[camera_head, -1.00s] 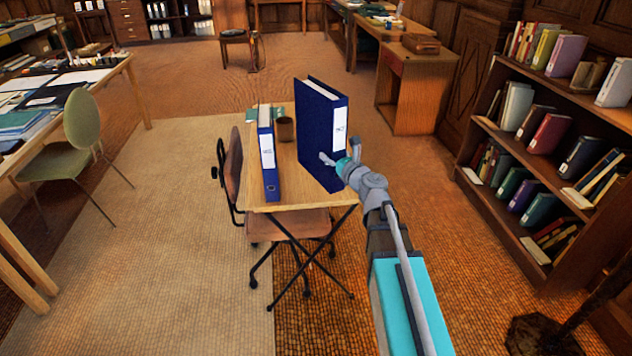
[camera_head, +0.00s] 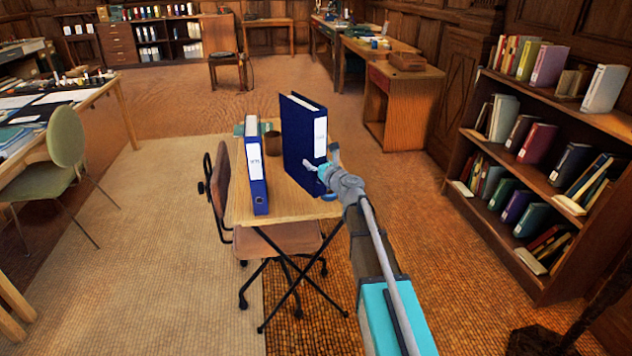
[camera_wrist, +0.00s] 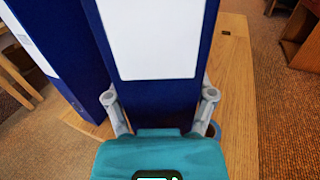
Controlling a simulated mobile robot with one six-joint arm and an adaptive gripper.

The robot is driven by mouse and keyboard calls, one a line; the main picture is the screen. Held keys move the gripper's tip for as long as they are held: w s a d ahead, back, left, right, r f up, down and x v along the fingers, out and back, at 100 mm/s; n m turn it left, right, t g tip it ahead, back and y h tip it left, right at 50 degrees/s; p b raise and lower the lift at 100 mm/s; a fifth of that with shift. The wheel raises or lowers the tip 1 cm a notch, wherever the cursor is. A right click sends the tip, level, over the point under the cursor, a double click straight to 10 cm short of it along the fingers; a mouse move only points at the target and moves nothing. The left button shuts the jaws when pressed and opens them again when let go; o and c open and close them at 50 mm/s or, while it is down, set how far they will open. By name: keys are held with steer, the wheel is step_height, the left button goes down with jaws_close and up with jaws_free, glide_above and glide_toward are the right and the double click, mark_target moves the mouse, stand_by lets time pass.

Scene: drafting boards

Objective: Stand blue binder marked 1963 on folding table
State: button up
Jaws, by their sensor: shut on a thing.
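A large blue binder (camera_head: 304,150) with a white spine label is upright over the right part of the folding table (camera_head: 285,205). My gripper (camera_head: 322,172) is shut on its lower spine. In the wrist view my gripper's fingers (camera_wrist: 159,97) lie on either side of the spine of the held binder (camera_wrist: 155,95). I cannot read its label, and I cannot tell whether its base touches the tabletop. A second blue binder (camera_head: 258,190) stands on the table to the left, apart from it; it also shows in the wrist view (camera_wrist: 50,50).
A brown cup (camera_head: 272,143) and a green item (camera_head: 239,130) are at the table's back. A brown chair (camera_head: 280,238) is tucked at the table. A bookcase (camera_head: 490,135) stands right, a green chair (camera_head: 68,135) left. The tabletop's front strip is clear.

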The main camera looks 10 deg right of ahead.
steer(key=shift+w+f+b, duration=0.7)
steer(key=shift+w+f, duration=0.05)
steer(key=shift+f, duration=0.15)
steer(key=shift+w+f+b, duration=0.7)
steer(key=shift+f, duration=0.2)
steer(key=shift+w+f+b, duration=0.35)
steer(key=shift+f+b, duration=0.05)
steer(key=shift+b, duration=0.1)
steer(key=shift+w+f+b, duration=0.15)
steer(key=shift+f+b, duration=0.15)
steer(key=shift+f, duration=0.05)
step_height(320, 180, down, 2)
steer(key=shift+f+b, duration=0.25)
steer(key=shift+b, duration=1)
steer(key=o, duration=1.3)
steer(key=shift+c, duration=0.2)
